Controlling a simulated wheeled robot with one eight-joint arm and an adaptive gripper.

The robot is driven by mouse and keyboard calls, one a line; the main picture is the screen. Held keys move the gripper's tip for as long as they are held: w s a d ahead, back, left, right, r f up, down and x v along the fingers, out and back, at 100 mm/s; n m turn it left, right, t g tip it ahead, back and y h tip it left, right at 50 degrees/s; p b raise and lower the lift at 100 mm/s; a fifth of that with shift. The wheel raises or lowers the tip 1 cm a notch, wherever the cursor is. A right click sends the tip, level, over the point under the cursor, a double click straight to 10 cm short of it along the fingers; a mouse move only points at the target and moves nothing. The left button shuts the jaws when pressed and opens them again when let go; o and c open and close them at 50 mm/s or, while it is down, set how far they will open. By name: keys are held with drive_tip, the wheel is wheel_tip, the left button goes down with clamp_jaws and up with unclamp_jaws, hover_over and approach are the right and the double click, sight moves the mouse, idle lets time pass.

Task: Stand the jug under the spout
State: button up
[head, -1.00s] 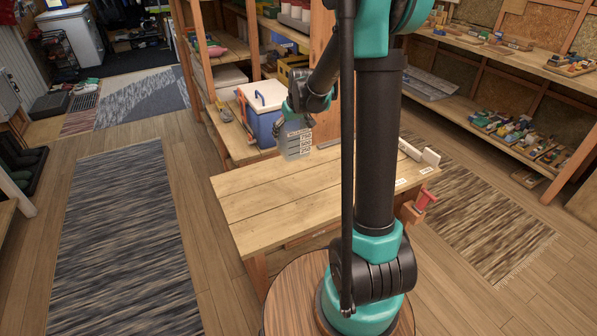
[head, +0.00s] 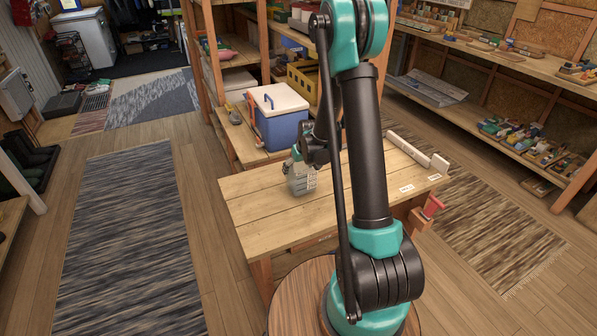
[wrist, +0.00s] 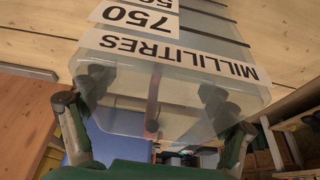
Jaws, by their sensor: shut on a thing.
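A clear measuring jug with dark marks and white labels (head: 303,181) is over the back part of the wooden workbench (head: 265,217). It looks roughly upright; I cannot tell whether its base touches the boards. My gripper (head: 301,158) is shut on it. In the wrist view the jug (wrist: 170,70) fills the middle, with "MILLILITRES" and "750" labels upside down, between the fingers of my gripper (wrist: 155,138). A blue cool box with a white lid (head: 280,122) stands on a lower shelf behind the bench. I cannot make out a spout on it.
A white block strip (head: 418,152) lies along the bench's right back edge. A red clamp or vise (head: 431,208) is at its right end. Shelving with a wooden post (head: 199,75) stands behind. The bench's left and front boards are bare.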

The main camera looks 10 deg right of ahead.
drive_tip(key=shift+f, duration=0.5)
drive_tip(key=shift+f, duration=0.1)
drive_tip(key=o, duration=1.1)
